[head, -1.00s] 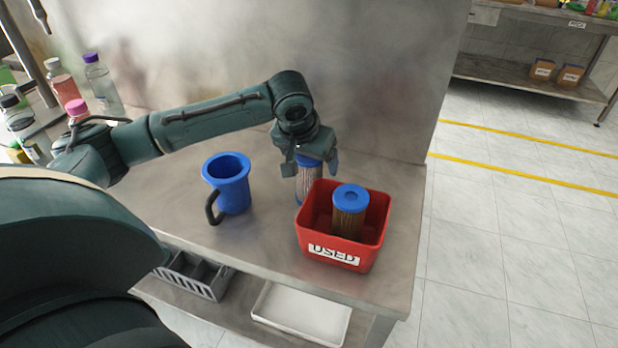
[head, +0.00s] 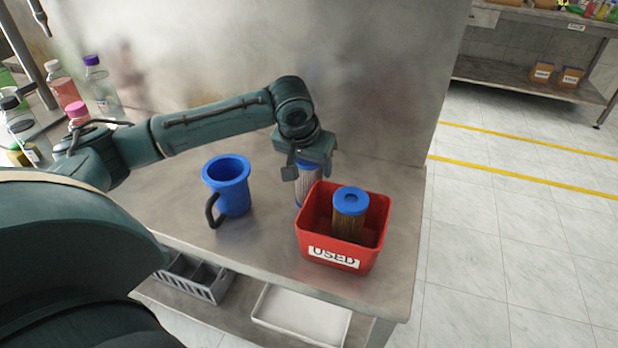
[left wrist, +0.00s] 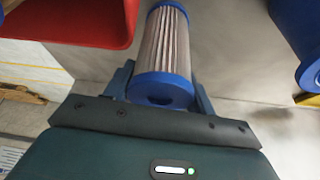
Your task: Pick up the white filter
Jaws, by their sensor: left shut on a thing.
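The white filter (head: 309,186) has pleated pale sides and blue end caps. It stands upright on the steel counter, behind the red bin, which hides part of it. My left gripper (head: 308,170) comes down over its top and is shut on it. In the left wrist view the filter (left wrist: 166,45) sits between the two fingers (left wrist: 160,90), its blue cap close to the palm. My right gripper does not show.
The red bin (head: 341,263) marked USED holds a brown filter with a blue cap (head: 350,201). A blue housing with a black handle (head: 227,186) stands to the left. A steel wall rises behind. Bottles (head: 101,84) stand at far left.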

